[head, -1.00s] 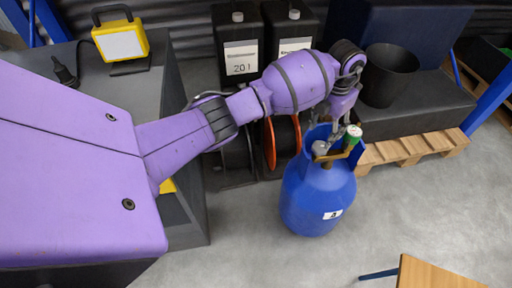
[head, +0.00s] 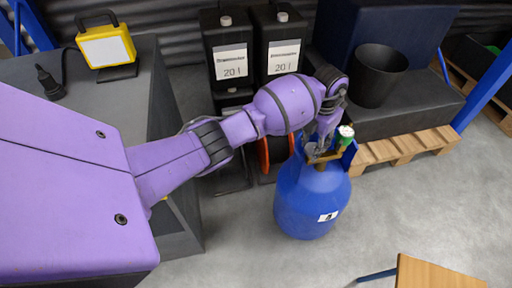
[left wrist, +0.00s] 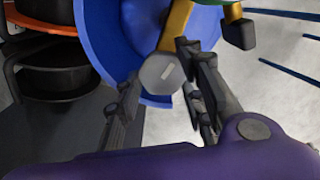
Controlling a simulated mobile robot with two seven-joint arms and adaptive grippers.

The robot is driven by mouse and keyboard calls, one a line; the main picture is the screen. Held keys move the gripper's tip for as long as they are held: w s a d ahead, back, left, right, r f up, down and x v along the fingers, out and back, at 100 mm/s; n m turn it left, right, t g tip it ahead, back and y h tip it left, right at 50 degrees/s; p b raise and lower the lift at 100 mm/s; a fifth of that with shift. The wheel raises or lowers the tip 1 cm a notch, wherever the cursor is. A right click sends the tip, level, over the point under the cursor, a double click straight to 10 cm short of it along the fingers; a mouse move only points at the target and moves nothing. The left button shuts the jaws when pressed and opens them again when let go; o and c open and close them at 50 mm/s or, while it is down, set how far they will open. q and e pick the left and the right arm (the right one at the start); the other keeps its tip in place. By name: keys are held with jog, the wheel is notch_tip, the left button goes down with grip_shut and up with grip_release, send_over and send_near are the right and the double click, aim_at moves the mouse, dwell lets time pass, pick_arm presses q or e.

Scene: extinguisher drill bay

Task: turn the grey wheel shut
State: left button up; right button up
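The grey wheel (left wrist: 160,73) is a small faceted knob with a pale mark on its face, on a brass valve (left wrist: 176,24) atop a blue gas cylinder (head: 311,200). In the head view the wheel (head: 313,150) is partly covered by my left gripper (head: 322,142). In the left wrist view, my left gripper (left wrist: 163,92) is open, one finger on each side of the wheel. The right finger looks very close to it; contact cannot be told. A green cap (head: 346,131) is on the valve's other side. My right gripper is not in view.
A blue collar (left wrist: 112,45) rises around the valve. Black canisters (head: 229,55) and an orange-rimmed reel (head: 265,155) stand behind. A black bucket (head: 377,76) sits on a dark block above a pallet (head: 405,148). A wooden stool (head: 435,272) is front right; grey floor lies clear between.

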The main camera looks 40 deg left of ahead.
aim_at(312, 146)
pick_arm(q)
jog(key=shift+a+r, duration=0.1)
jog(key=shift+c, duration=0.9)
jog(key=shift+w+a+r+m, duration=0.1)
jog(key=shift+w+a+m, duration=0.1)
jog(key=shift+m, duration=0.7)
jog(key=m, duration=0.2)
jog(key=shift+m, duration=0.4)
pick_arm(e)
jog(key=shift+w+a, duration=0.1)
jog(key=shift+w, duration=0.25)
pick_arm(q)
jog(key=o, duration=1.1)
jog(key=shift+d, duration=0.15)
notch_tip(312, 146, up, 12)
jog(key=shift+f, duration=0.1)
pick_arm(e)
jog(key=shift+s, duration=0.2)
pick_arm(q)
jog(key=shift+s, duration=0.1)
